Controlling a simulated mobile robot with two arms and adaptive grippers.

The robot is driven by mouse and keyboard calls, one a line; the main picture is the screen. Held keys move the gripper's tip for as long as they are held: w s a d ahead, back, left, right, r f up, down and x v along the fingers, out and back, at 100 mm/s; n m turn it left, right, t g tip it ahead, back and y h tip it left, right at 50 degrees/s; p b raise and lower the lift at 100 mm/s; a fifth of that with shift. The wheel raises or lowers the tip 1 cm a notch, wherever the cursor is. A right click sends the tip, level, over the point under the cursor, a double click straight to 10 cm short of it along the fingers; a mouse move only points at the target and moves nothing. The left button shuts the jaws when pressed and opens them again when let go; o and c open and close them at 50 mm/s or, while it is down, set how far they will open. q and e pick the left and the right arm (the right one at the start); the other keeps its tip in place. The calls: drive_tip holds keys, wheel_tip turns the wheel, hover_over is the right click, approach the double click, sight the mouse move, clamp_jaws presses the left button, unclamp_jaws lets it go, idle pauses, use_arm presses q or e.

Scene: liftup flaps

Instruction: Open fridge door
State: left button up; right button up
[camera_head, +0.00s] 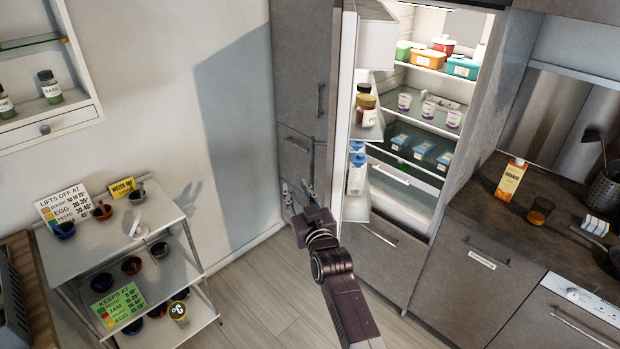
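The fridge (476,95) stands at the upper middle with its inside lit and in plain view. Its door (347,85) is swung wide open to the left and shows nearly edge-on, with its white inner side and door shelves facing the fridge opening. My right gripper (298,194) is beside the lower part of the door, on its outer side, in front of the grey cabinet. Its two fingers are spread apart with nothing seen between them. I cannot tell whether it touches the door. The door's handle is not clearly seen. My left gripper is not in view.
A grey tall cabinet (296,65) stands left of the door. A white shelf rack (115,247) with pots and signs is at the left. The floor (265,290) between is clear.

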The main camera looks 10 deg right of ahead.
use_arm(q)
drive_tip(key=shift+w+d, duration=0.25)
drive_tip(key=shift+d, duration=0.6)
use_arm(e)
drive_tip(key=s+d, duration=0.2)
drive_tip(key=s, duration=0.5)
drive_tip(key=shift+s+f, duration=0.2)
drive_tip(key=shift+f, duration=0.25)
